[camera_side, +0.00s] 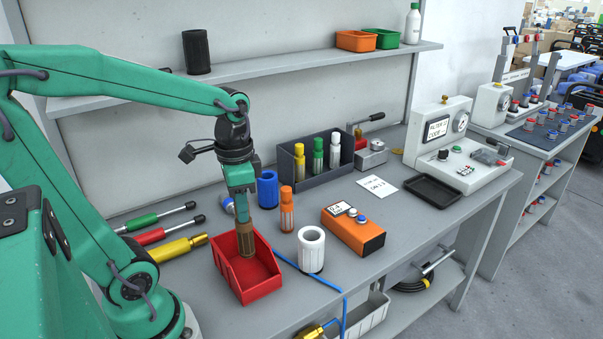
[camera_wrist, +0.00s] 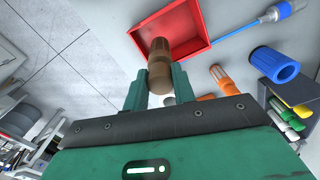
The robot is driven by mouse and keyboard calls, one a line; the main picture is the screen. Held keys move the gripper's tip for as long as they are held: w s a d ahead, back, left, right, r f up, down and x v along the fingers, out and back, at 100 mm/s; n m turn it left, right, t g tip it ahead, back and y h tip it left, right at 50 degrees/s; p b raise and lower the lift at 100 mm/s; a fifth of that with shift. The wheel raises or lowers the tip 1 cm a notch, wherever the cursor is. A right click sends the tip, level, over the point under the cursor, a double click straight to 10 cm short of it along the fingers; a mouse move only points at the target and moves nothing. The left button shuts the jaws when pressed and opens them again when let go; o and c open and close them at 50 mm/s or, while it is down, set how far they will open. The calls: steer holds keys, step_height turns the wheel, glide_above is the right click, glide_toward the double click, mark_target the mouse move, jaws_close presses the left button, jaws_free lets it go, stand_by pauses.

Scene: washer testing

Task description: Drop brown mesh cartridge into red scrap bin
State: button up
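The brown mesh cartridge (camera_side: 246,241) hangs upright below my gripper (camera_side: 242,215) in the side view. Its lower end overlaps the back part of the open red scrap bin (camera_side: 250,288); I cannot tell whether it touches the floor of the bin. In the wrist view the green fingers of my gripper (camera_wrist: 160,88) are on both sides of the cartridge (camera_wrist: 159,62), shut on its upper part. The red bin (camera_wrist: 196,48) lies past the cartridge's far end there, and its visible inside is otherwise empty.
An orange cartridge (camera_side: 287,212), a blue sleeve (camera_side: 268,190) and a white cylinder (camera_side: 311,252) stand right of the bin. Green, red and yellow-handled tools (camera_side: 178,249) lie left. A blue cord (camera_side: 318,279) runs beside the bin. A dark rack (camera_side: 318,178) stands behind.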

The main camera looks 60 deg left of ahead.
steer(key=o, duration=0.5)
steer(key=shift+r, duration=0.1)
steer(key=shift+r, duration=3.8)
steer(key=shift+s+d+f+n+t, duration=0.15)
steer(key=shift+d+f+n+t, duration=0.3)
steer(key=shift+d+t, duration=0.5)
steer(key=shift+s+d+f+n+t, duration=0.15)
steer(key=shift+d+f+n+t, duration=0.3)
steer(key=shift+d+t, duration=0.45)
steer(key=shift+s+d+f+n+t, duration=0.15)
steer(key=shift+d+f+n+t, duration=0.15)
steer(key=shift+d+n+t, duration=0.45)
